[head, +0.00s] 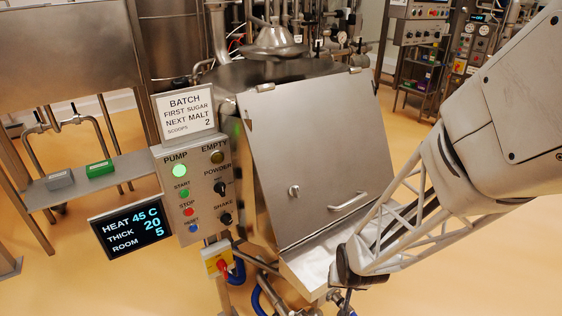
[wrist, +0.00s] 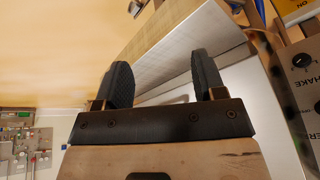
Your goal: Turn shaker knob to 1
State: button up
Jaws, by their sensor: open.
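The shaker knob (head: 225,218) is a small black dial under the SHAKE label, low on the grey control panel (head: 196,232) in the head view. Its pointer is too small to read. My gripper (head: 343,274) is well to the right of the panel, near the hopper's lower front edge. The wrist view shows my gripper (wrist: 162,75) with its two dark fingers apart and nothing between them. A slice of the panel (wrist: 297,50) with a black dial and part of the SHAKE lettering shows at that view's right edge, apart from the fingers.
The steel hopper with its sloping lid (head: 315,150) and lid handle (head: 348,201) stands between panel and arm. The powder knob (head: 220,188) is just above the shaker knob. A yellow switch box (head: 216,258) hangs below the panel. A display (head: 131,225) is at left.

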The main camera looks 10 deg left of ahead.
jog(key=s+a+f+y, duration=0.15)
jog(key=a+f, duration=0.25)
jog(key=f, duration=0.6)
jog(key=s+a+f, duration=0.2)
jog(key=a+f, duration=0.2)
jog(key=f, duration=0.6)
jog(key=n+t+y, duration=0.6)
jog(key=t+y, duration=0.2)
jog(key=y, duration=0.3)
send_near(229, 222)
jog(key=shift+x, duration=0.75)
jog(key=shift+a, duration=0.1)
jog(key=shift+x, duration=3.8)
jog(key=shift+f, duration=0.1)
